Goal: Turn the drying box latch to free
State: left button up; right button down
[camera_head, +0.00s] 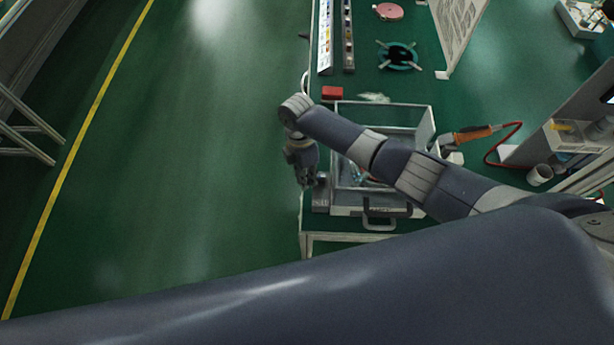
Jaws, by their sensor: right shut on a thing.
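The drying box (433,118) is a clear-walled box with a pale frame, standing on the green bench top; my right arm crosses over it and hides part of it. A dark handle (380,224) is on its near side. My right gripper (306,181) points down at the box's near left corner, beside a small grey block. It is shut on the drying box latch, which the fingers mostly hide, so I cannot tell how the latch is turned. My left gripper is not in view.
A red block (332,92) lies behind the box. An orange-handled tool (472,134) with a red hose lies to its right, near a white cup (540,174). A teal ring fixture (398,56) stands further back. Left of the bench is open floor.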

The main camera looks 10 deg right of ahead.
jog(key=shift+w+r, duration=0.1)
jog(key=shift+w, duration=0.05)
jog(key=c, duration=1.9)
grip_release()
jog(key=shift+d, duration=0.1)
jog(key=r, duration=0.4)
jog(key=w+r, duration=0.1)
jog(key=r, duration=0.2)
jog(key=w+r, duration=0.1)
jog(key=r, duration=0.3)
jog(key=shift+w+a+r, duration=0.1)
jog(key=shift+a+r, duration=0.15)
jog(key=shift+r, duration=0.1)
